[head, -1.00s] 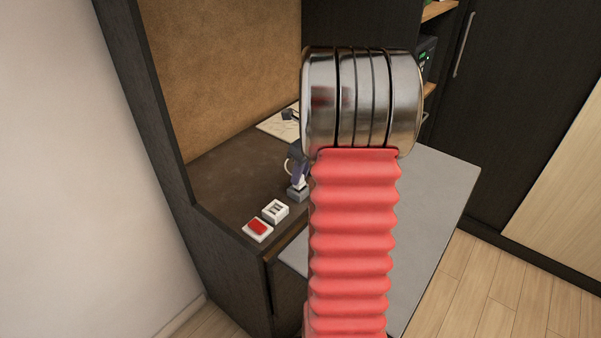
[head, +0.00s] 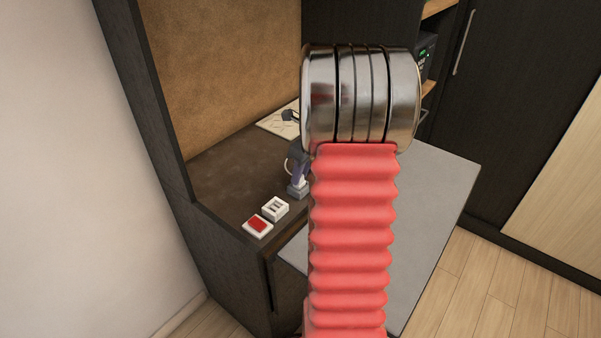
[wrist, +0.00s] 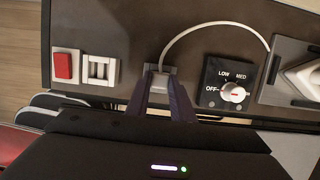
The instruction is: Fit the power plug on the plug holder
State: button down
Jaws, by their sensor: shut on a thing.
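My gripper (wrist: 160,86) is shut on a small pale power plug (wrist: 159,79), which shows between its dark purple fingers in the wrist view. A white cable (wrist: 196,26) runs from the plug in an arc to the right. A small grey block (wrist: 173,71), which looks like the plug holder, lies right at the fingertips. In the head view my gripper (head: 299,180) points down at this grey block (head: 296,194), partly behind my red arm sleeve. The fingers hide the contact, so I cannot tell whether the plug is seated.
A red switch (wrist: 63,66) and a white two-slot socket (wrist: 99,69) sit left of the block. A dial panel (wrist: 226,83) and a grey plate (wrist: 280,77) with a white object (wrist: 303,76) are to the right. The counter edge runs close by.

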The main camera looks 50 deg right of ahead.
jog(key=shift+f, duration=0.3)
jog(key=c, duration=1.5)
grip_release()
jog(key=shift+o, duration=0.2)
jog(key=v, duration=1.3)
jog(key=shift+s+r, duration=0.15)
jog(key=shift+r, duration=0.15)
